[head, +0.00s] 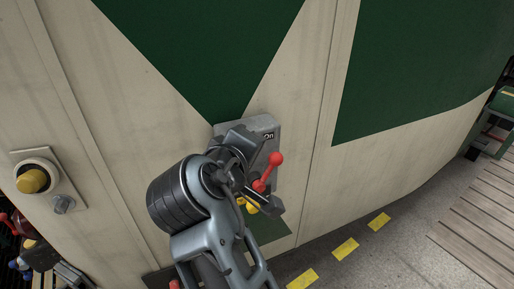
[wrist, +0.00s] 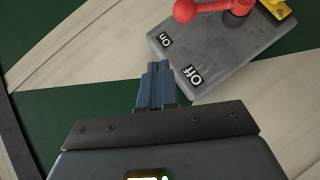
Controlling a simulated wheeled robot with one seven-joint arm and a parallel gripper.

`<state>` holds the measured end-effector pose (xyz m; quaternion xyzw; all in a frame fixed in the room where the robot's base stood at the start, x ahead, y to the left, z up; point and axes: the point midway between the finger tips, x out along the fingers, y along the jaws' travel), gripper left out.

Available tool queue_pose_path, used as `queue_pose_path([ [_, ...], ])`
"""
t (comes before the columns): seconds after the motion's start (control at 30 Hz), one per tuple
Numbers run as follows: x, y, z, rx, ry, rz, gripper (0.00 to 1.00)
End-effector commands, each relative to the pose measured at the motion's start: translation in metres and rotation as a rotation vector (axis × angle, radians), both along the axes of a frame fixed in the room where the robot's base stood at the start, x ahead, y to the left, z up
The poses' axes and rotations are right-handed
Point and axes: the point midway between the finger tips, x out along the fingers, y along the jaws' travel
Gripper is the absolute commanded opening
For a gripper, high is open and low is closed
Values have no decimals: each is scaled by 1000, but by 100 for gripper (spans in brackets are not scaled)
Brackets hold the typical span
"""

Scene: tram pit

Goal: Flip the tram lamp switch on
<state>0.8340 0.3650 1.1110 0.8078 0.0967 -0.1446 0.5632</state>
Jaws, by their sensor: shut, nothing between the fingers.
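The lamp switch is a grey box (wrist: 225,55) with "On" (wrist: 165,40) and "Off" (wrist: 194,76) labels. Its red lever (wrist: 190,9) leans towards the "On" side, its round knob nearer "On" than "Off". In the head view the box (head: 278,127) is on the tram's side, its lever (head: 270,170) slanting up and right under the "On" label; my arm covers the "Off" side. My gripper (wrist: 157,68) is shut and empty, its tips beside the box's labelled edge and apart from the lever. In the head view its fingertips cannot be made out.
A yellow part (wrist: 277,8) sits beside the lever's base. A yellow button (head: 33,181) on a plate is at the left of the cream and green tram wall. Yellow floor marks (head: 345,249) and a slatted wooden walkway (head: 480,215) are at the right.

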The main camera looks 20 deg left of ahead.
Motion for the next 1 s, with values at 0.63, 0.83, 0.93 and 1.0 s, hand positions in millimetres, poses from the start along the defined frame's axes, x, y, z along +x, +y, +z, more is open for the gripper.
queue_pose_path([
  [0.63, -46, -6, 30, 0, 1, 0, 0],
  [0.83, -45, -6, 30, 0, 0, 0, 0],
  [0.93, -45, -6, 30, 0, 1, 0, 0],
  [1.0, -45, -9, 25, 3, 3, 1, 0],
])
